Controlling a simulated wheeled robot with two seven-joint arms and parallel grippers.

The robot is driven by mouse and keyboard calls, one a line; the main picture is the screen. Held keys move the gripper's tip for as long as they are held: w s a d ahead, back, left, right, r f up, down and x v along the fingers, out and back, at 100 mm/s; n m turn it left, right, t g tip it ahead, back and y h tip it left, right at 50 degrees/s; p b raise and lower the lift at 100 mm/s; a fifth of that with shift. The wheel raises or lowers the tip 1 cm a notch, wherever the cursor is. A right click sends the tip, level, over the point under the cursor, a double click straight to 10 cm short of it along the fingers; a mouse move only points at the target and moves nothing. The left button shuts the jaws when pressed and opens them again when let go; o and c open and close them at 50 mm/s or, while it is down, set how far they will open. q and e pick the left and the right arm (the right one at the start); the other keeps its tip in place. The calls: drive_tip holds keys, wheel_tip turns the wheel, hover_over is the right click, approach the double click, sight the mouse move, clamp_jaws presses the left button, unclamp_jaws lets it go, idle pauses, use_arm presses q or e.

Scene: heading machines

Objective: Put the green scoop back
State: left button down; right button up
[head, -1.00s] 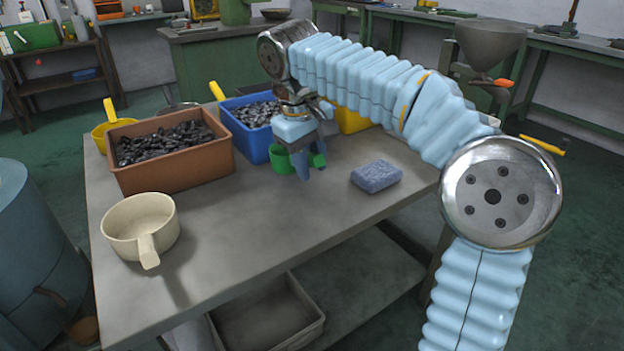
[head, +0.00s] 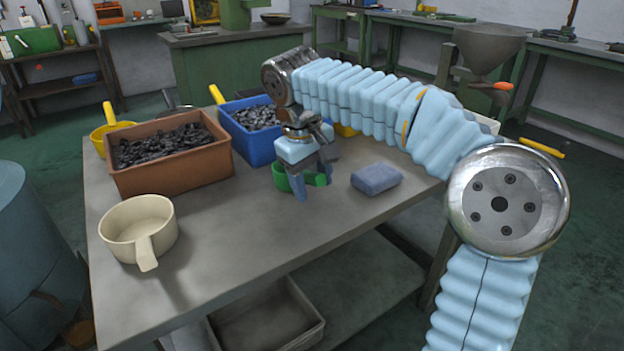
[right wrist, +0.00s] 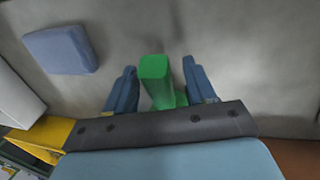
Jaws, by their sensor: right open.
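The green scoop (head: 282,180) is at the middle of the table, left of the blue sponge, partly hidden by my right gripper. My right gripper (head: 315,190) points down over it with its fingers open. In the right wrist view, the scoop's green handle (right wrist: 155,82) stands between the two fingers of the right gripper (right wrist: 157,85), with a gap visible on each side. The scoop's bowl is mostly hidden in that view. My left gripper is not in view.
Behind are a brown bin (head: 190,172) and a blue bin (head: 252,147), both holding dark metal parts, and a yellow bin (head: 345,131). A cream scoop (head: 120,247) stands front left. The blue sponge (head: 377,179) lies right of the gripper. The table's front middle is clear.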

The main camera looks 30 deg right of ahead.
wheel_tip(320, 180, up, 12)
drive_tip(key=a+p, duration=0.2)
drive_tip(key=p, duration=0.1)
drive_tip(key=shift+s+a, duration=0.15)
drive_tip(key=shift+s, duration=0.1)
